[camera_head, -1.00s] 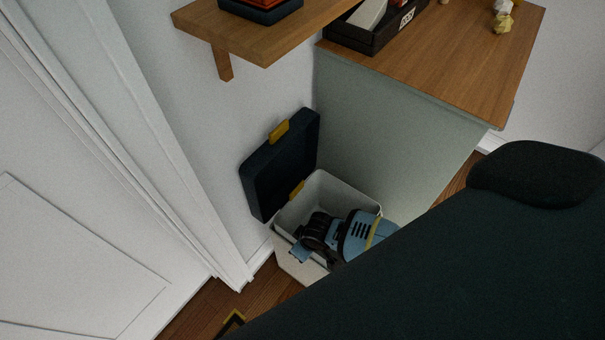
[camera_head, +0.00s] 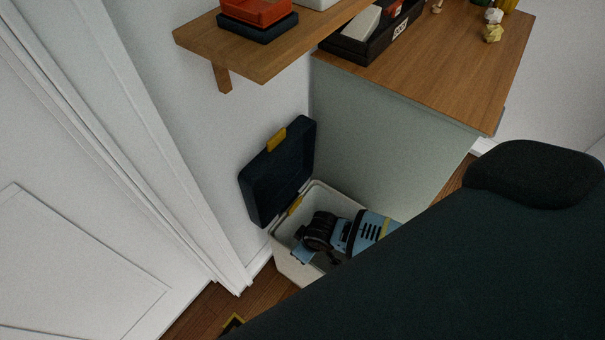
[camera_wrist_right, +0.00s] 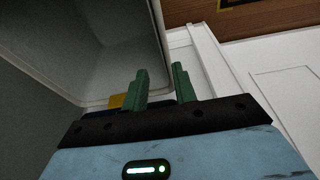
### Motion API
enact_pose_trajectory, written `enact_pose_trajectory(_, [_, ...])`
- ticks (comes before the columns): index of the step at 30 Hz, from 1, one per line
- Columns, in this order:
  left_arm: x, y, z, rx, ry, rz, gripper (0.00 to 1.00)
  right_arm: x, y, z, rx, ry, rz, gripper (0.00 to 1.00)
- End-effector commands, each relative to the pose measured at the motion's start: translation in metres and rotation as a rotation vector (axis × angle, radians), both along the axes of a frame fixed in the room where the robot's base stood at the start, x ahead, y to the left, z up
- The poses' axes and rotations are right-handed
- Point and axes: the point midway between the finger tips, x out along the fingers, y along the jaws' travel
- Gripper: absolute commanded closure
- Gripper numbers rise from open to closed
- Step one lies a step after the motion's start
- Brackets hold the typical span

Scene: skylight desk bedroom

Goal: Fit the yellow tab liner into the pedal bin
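The pale pedal bin (camera_head: 291,267) stands on the floor against the wall in the head view. Its dark navy lid (camera_head: 276,175) is swung up and open, with a yellow tab on its upper edge. A second yellow tab (camera_head: 296,205) sits at the bin's back rim; it cannot be told if it belongs to the liner. My right gripper is over the bin's mouth in the head view, its fingers hidden there. In the right wrist view its green fingers (camera_wrist_right: 161,84) are apart with nothing visible between them, beside a pale rim and a yellow tab (camera_wrist_right: 117,101). My left gripper is not seen.
A wooden shelf (camera_head: 240,54) with an orange and navy tray overhangs the bin. A desk (camera_head: 440,75) with a dark organiser box (camera_head: 372,42) stands behind right. A white door (camera_head: 75,250) is at left. A large dark shape covers the lower right.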

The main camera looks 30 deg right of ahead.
Motion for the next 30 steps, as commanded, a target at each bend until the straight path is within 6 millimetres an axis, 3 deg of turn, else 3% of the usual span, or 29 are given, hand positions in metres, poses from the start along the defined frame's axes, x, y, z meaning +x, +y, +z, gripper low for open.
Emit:
enact_pose_trajectory(3, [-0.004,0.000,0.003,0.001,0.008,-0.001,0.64,-0.003,-0.002,0.016,0.000,-0.002,0.000,0.72])
enact_pose_trajectory(8, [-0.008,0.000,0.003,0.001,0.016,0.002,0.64,-0.006,-0.002,0.024,0.000,-0.001,0.001,0.72])
enact_pose_trajectory(30, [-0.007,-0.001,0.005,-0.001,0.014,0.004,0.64,-0.007,-0.003,0.025,0.000,0.001,0.000,0.72])
